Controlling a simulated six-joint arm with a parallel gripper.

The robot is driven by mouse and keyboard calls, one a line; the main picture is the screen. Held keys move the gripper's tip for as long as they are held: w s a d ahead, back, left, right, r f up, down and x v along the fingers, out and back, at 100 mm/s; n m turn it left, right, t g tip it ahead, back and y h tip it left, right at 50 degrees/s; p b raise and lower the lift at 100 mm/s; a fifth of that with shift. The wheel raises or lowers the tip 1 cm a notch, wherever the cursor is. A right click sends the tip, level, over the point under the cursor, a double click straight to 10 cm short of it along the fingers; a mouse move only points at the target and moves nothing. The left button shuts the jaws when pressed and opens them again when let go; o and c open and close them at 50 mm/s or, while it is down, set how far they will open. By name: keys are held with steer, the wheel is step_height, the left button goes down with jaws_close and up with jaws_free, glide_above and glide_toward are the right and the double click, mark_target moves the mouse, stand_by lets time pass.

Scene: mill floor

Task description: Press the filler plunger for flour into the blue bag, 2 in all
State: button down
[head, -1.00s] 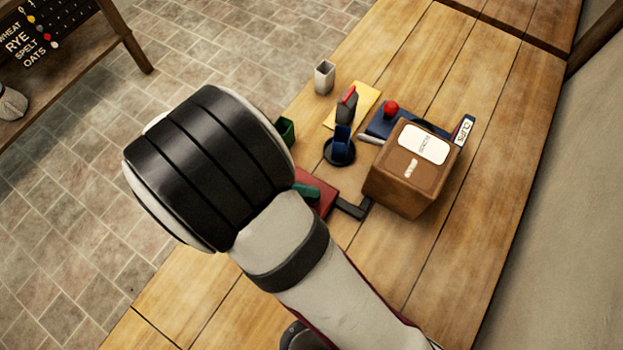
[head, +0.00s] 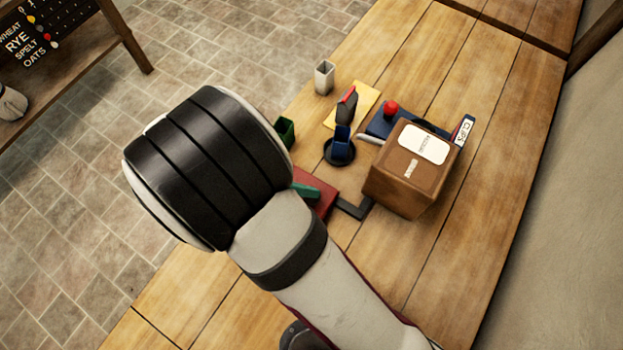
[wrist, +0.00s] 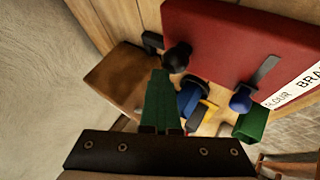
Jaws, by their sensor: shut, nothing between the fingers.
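My gripper (wrist: 160,100) shows in the wrist view as green fingers closed together, with nothing between them. In the head view its green tip (head: 306,191) shows past my arm, over a red filler box (head: 325,196). The box (wrist: 225,35) fills the upper right of the wrist view, with a label strip reading FLOUR and BRAN (wrist: 297,88). A black round knob (wrist: 177,57) lies just beyond the fingertips; contact cannot be told. A blue upright piece (head: 341,138), possibly the blue bag, stands in a round dark base. My arm hides much of the filler.
A brown carton (head: 390,195) stands right of the filler. Behind are a blue base with a red knob (head: 391,107), a CLIPS box (head: 464,131), a yellow board (head: 367,98), a grey cup (head: 324,77) and a green bin (head: 287,130). The table's right side is clear.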

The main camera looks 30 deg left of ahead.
steer(key=shift+r, duration=1.1)
steer(key=shift+r, duration=2.5)
step_height(320, 180, up, 4)
steer(key=shift+f, duration=0.1)
steer(key=shift+f, duration=0.1)
steer(key=shift+f, duration=4.35)
steer(key=shift+f, duration=0.1)
